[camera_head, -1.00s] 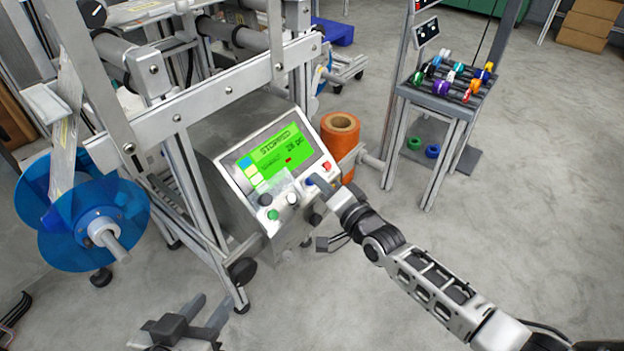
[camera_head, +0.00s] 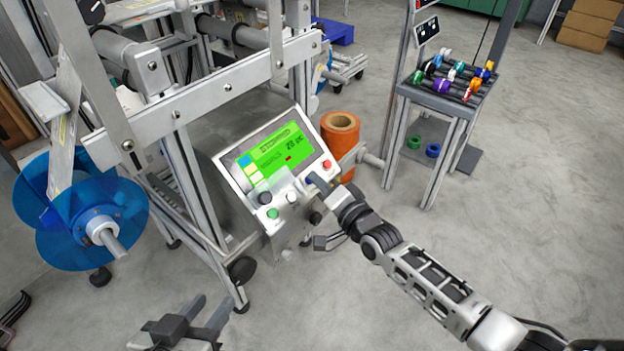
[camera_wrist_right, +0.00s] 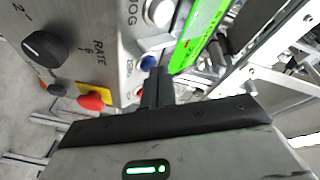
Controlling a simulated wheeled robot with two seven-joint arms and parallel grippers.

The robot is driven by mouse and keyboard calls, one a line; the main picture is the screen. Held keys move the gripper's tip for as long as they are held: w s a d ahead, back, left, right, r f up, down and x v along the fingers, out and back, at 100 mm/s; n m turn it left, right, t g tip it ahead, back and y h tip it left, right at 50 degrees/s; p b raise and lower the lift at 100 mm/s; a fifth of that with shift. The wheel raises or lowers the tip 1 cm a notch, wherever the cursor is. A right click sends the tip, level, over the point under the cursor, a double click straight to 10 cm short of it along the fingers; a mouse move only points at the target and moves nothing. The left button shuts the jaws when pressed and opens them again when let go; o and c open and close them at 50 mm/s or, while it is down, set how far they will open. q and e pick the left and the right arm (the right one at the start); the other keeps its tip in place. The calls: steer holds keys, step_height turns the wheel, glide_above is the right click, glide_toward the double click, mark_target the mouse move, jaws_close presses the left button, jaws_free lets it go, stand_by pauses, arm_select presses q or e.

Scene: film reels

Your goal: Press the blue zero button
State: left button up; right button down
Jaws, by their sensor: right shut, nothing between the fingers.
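The blue zero button (camera_head: 309,182) is on the lower right of the tilted control panel. It also shows in the right wrist view (camera_wrist_right: 148,62) beside a "ZERO" label, partly hidden by my fingers. My right gripper (camera_head: 316,179) is shut and empty, with its fingertips right at the button. In the right wrist view the closed fingers (camera_wrist_right: 157,80) overlap the button's edge; I cannot tell whether they touch it. My left gripper (camera_head: 212,308) is open and empty, low in front of the machine.
The panel also carries a green screen (camera_head: 278,153), a red button (camera_head: 327,164), a green button (camera_head: 272,213) and black knobs. A blue reel (camera_head: 75,225) stands left and an orange roll (camera_head: 341,135) behind. A rack (camera_head: 440,100) stands right; floor in front is clear.

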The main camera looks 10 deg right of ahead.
stand_by(0.6)
steer(key=shift+s+d+r+p, duration=0.1)
steer(key=shift+s+r+p, duration=0.15)
steer(key=shift+p, duration=0.25)
steer(key=s+d+r+p, duration=0.2)
steer(key=s+r+p, duration=0.1)
steer(key=r+p, duration=0.1)
steer(key=shift+s+d+r+p, duration=0.15)
steer(key=shift+d+p, duration=0.2)
steer(key=shift+p, duration=0.45)
